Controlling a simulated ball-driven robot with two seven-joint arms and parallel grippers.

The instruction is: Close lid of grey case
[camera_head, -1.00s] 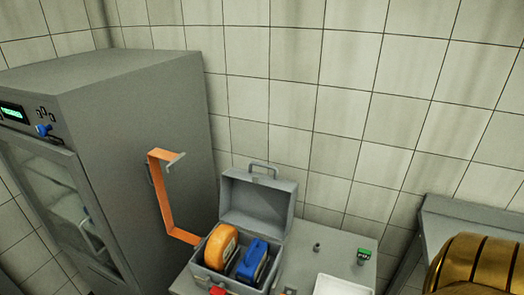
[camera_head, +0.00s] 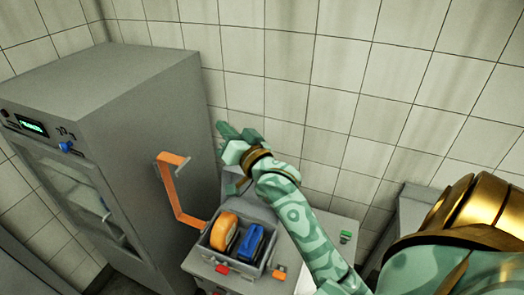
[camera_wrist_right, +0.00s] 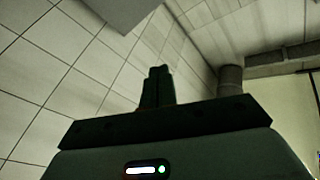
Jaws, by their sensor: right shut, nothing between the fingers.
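The grey case (camera_head: 234,262) stands on a grey table, with its lid (camera_head: 234,184) raised at the back. It holds an orange cheese wheel (camera_head: 224,231) and a blue item (camera_head: 250,243). My right gripper (camera_head: 226,131) is shut and empty, above and behind the lid near the tiled wall. In the right wrist view its shut fingers (camera_wrist_right: 157,86) point at bare wall. My left gripper is not in view.
A tall grey cabinet (camera_head: 150,100) stands on the left. An orange bracket (camera_head: 176,190) juts from its side beside the case. Red (camera_head: 222,269) and orange (camera_head: 279,274) small parts lie at the case's front. A small green item (camera_head: 346,236) is on the table's right.

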